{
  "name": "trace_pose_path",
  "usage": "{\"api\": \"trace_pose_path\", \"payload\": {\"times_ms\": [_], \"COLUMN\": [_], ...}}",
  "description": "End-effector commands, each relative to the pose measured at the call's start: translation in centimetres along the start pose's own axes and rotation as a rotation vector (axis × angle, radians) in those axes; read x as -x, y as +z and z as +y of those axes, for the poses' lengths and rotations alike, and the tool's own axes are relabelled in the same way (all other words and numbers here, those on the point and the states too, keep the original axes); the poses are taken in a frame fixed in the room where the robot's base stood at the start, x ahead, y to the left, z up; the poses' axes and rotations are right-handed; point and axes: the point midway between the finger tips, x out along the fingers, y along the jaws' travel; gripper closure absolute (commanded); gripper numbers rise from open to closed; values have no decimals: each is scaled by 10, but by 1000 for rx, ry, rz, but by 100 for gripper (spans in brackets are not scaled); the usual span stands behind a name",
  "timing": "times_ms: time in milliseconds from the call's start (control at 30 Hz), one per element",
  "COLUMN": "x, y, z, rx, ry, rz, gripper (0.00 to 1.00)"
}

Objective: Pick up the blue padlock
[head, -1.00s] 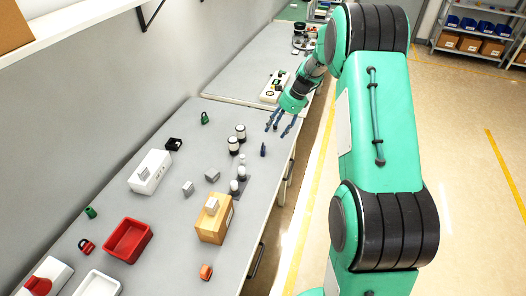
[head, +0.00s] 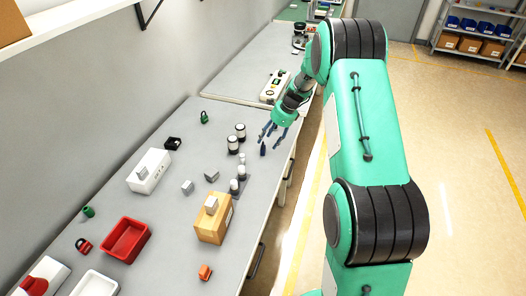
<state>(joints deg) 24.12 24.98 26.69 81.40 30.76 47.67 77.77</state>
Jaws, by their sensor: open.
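The small dark blue thing standing near the right edge of the grey workbench appears to be the blue padlock (head: 263,149); it is too small to make out in detail. My gripper (head: 271,138) is open, with its fingers pointing down, just above and slightly right of the blue padlock in the picture. I see nothing between the fingers. I cannot tell the exact height of the fingertips over the bench, but they look apart from the padlock.
Black-and-white cylinders (head: 233,145) stand left of the padlock. A wooden block (head: 212,229), a white box (head: 149,182), a red tray (head: 145,246), a green padlock (head: 204,117) and a red padlock (head: 83,245) are spread over the workbench (head: 180,235). A white control box (head: 273,88) is behind.

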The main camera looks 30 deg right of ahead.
Motion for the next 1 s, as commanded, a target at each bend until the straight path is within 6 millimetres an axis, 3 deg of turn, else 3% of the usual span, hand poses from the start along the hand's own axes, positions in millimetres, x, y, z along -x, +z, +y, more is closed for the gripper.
{"api": "trace_pose_path", "payload": {"times_ms": [467, 1000], "x": [-5, -54], "y": [0, 1], "z": [0, 1], "rx": [0, 1], "ry": [0, -1], "rz": [0, 0], "gripper": [45, 45]}}
